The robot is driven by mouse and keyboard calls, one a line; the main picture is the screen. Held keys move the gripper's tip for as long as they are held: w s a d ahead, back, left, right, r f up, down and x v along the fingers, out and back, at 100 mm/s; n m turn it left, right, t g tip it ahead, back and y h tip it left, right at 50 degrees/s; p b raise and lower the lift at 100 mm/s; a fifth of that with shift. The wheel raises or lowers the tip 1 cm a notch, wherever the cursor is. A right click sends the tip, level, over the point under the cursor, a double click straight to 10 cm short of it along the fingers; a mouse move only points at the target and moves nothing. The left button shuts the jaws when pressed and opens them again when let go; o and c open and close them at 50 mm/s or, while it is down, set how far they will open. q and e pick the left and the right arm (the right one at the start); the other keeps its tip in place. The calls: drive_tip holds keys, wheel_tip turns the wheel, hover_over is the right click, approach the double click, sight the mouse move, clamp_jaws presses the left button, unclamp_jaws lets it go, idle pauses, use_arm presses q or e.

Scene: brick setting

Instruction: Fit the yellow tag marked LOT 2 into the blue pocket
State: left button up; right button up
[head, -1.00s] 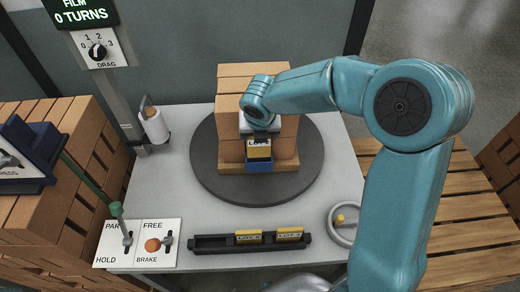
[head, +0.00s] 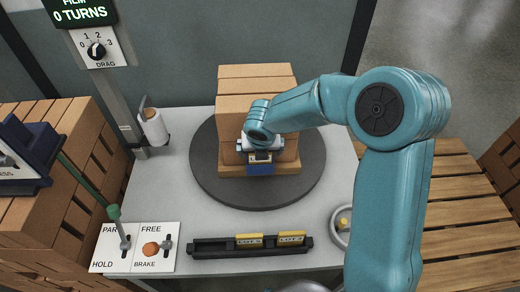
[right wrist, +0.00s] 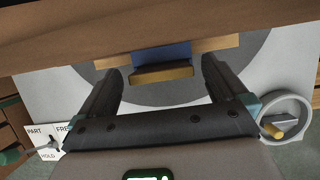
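The blue pocket (head: 261,169) sits low on the front of the stack of cartons on the round turntable. A yellow tag (right wrist: 163,73) shows at the pocket in the right wrist view, with blue (right wrist: 163,52) against it. In the head view only a sliver of the tag shows above the blue, and its lettering is hidden. How deep it sits cannot be told. My right gripper (right wrist: 161,85) is open, its fingers spread on either side of the tag and apart from it. It also shows in the head view (head: 261,150). My left gripper is not in view.
A black rack (head: 215,248) at the table's front edge holds two yellow tags (head: 249,240), (head: 291,238). A handwheel (head: 342,225) is at the right, and levers on a white panel (head: 135,246) at the left. Bare table lies around the dark turntable (head: 215,190).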

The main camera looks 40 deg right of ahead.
drive_tip(key=shift+s+r, duration=0.1)
drive_tip(key=shift+r, duration=0.1)
drive_tip(key=p+v, duration=0.2)
drive_tip(key=v, duration=1)
drive_tip(key=shift+a, duration=0.1)
